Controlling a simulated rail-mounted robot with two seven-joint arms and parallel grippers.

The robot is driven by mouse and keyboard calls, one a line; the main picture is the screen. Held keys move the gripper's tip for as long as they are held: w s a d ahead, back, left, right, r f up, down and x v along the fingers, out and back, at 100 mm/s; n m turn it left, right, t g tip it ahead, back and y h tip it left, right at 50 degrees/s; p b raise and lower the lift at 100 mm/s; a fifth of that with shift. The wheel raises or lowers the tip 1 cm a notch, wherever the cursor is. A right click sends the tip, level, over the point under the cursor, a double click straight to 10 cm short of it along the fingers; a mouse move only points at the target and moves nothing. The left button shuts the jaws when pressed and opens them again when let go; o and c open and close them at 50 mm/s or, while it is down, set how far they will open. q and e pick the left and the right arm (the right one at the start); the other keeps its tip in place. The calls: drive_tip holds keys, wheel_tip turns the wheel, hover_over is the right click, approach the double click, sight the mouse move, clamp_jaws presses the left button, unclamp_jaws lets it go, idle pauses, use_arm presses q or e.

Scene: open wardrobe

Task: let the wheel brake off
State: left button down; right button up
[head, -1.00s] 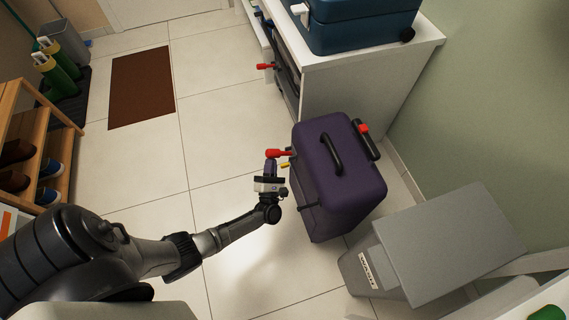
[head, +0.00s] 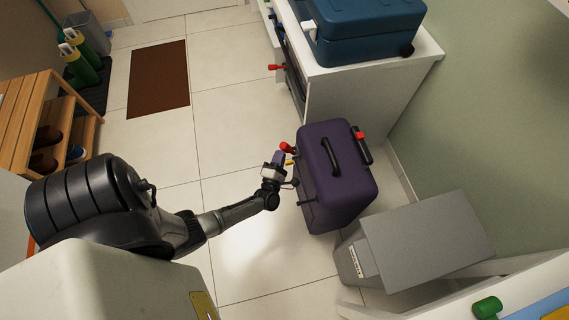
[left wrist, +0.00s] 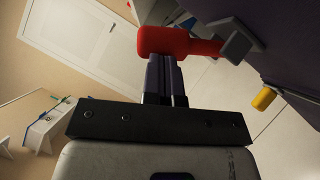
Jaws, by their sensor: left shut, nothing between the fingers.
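The purple suitcase (head: 338,190) stands upright on the floor beside the white cabinet. A red lever (head: 287,147) sticks out from its left side, with a small yellow knob (head: 289,162) just below it. My left gripper (head: 279,157) is shut and empty, its fingertips close against the red lever. In the left wrist view the closed fingers (left wrist: 164,72) end at the red lever (left wrist: 178,42), which hides their tips; I cannot tell for certain whether they touch. The yellow knob (left wrist: 264,98) shows at the right there. No wheel is clearly visible. My right gripper is not in view.
A blue case (head: 360,35) lies on the white cabinet (head: 355,110), whose front has another red handle (head: 275,67). A grey bin (head: 420,240) stands close to the suitcase's right. Open tiled floor lies left of the suitcase, up to a wooden shoe rack (head: 45,120).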

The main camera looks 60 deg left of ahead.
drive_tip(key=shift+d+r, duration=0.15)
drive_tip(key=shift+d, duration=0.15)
use_arm(q)
drive_tip(key=s+a+f+v, duration=0.1)
drive_tip(key=v, duration=1.1)
drive_tip(key=shift+s+f, duration=0.25)
drive_tip(key=shift+s, duration=0.15)
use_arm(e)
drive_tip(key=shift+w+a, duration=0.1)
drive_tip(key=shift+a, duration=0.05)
use_arm(q)
drive_tip(key=shift+a, duration=0.2)
